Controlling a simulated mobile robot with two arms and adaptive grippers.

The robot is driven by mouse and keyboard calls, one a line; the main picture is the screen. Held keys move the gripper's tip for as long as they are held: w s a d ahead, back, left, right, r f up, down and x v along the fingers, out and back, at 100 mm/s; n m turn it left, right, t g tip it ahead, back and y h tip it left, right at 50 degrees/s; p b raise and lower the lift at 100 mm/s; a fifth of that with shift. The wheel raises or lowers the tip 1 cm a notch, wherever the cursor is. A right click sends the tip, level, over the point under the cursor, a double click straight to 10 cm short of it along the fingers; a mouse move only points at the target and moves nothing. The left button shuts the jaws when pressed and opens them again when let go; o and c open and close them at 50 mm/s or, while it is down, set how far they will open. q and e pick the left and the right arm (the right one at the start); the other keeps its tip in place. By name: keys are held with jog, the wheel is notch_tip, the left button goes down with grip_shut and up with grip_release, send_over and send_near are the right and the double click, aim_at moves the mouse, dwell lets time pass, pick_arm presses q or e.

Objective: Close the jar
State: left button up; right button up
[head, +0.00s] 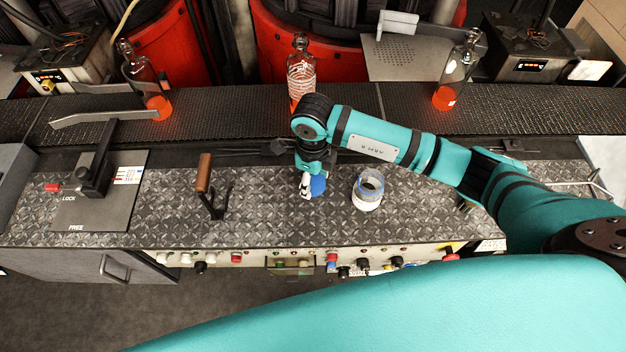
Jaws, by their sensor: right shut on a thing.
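The jar (368,190) stands upright on the diamond-plate worktop, right of the middle. It is clear with a white label, and its mouth is open at the top. A blue round lid (318,186) is at my right gripper (308,190), left of the jar and apart from it. The right gripper is shut on the lid, which looks tilted on its side; the fingers are small and partly hidden by the wrist. My left gripper is not in view.
A wooden-handled lever (204,175) stands left of the gripper. A lock lever plate (98,190) is farther left. Knobs and buttons line the front edge.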

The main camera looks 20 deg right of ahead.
jog(key=shift+r, duration=0.3)
notch_tip(320, 180, up, 2)
jog(key=shift+w+r+b, duration=0.1)
jog(key=shift+b, duration=0.85)
jog(key=s+a+r+b, duration=0.1)
jog(key=s+a+b, duration=0.1)
jog(key=s, duration=0.5)
jog(key=s+a+b, duration=0.2)
jog(key=s+a, duration=0.1)
jog(key=s, duration=0.5)
jog(key=shift+s+r, duration=0.2)
jog(key=shift+r, duration=0.2)
